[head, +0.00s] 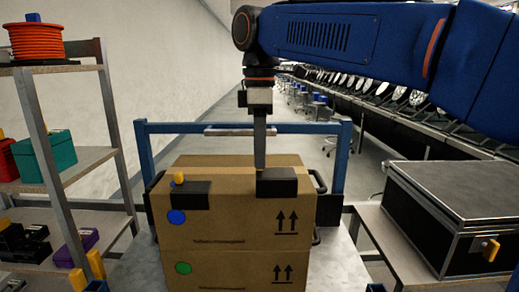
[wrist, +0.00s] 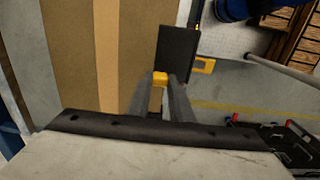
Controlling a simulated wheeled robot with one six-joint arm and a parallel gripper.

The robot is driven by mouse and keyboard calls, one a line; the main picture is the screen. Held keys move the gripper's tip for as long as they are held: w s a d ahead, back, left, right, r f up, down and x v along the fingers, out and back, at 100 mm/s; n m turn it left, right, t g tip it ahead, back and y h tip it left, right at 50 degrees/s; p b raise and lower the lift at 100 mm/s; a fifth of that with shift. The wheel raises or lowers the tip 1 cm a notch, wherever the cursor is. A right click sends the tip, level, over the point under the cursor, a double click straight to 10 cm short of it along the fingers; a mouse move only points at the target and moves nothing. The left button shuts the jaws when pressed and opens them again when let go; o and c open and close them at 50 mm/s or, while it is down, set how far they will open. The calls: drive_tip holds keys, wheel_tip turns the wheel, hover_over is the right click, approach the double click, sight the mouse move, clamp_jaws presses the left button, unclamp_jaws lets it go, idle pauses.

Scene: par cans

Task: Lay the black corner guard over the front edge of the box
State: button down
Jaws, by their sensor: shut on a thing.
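The black corner guard (head: 277,184) is at the right part of the box's front top edge in the head view. It covers some of the top and some of the front face. I see no clear gap under it, but cannot tell whether it rests fully. My gripper (head: 260,164) points down on it and is shut on it. In the wrist view the fingers (wrist: 161,92) close on the guard's yellow tab (wrist: 160,77), with the black plate (wrist: 177,52) beyond. The brown cardboard box (head: 238,228) stands upright, stacked or seamed across its middle.
A second black guard (head: 182,196) with a yellow tab sits on the same edge to the left. A blue frame (head: 143,155) stands behind the box. A loaded shelf (head: 50,160) is at left. A black case (head: 455,215) is at right.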

drive_tip(key=shift+w+f, duration=0.8)
drive_tip(key=shift+f, duration=0.05)
drive_tip(key=shift+w+f, duration=0.3)
drive_tip(key=shift+f, duration=0.4)
drive_tip(key=shift+w+f, duration=0.25)
drive_tip(key=shift+f, duration=0.45)
drive_tip(key=c, duration=1.5)
unclamp_jaws()
wheel_tip(320, 180, up, 17)
drive_tip(key=shift+r, duration=0.15)
drive_tip(key=shift+d, duration=0.1)
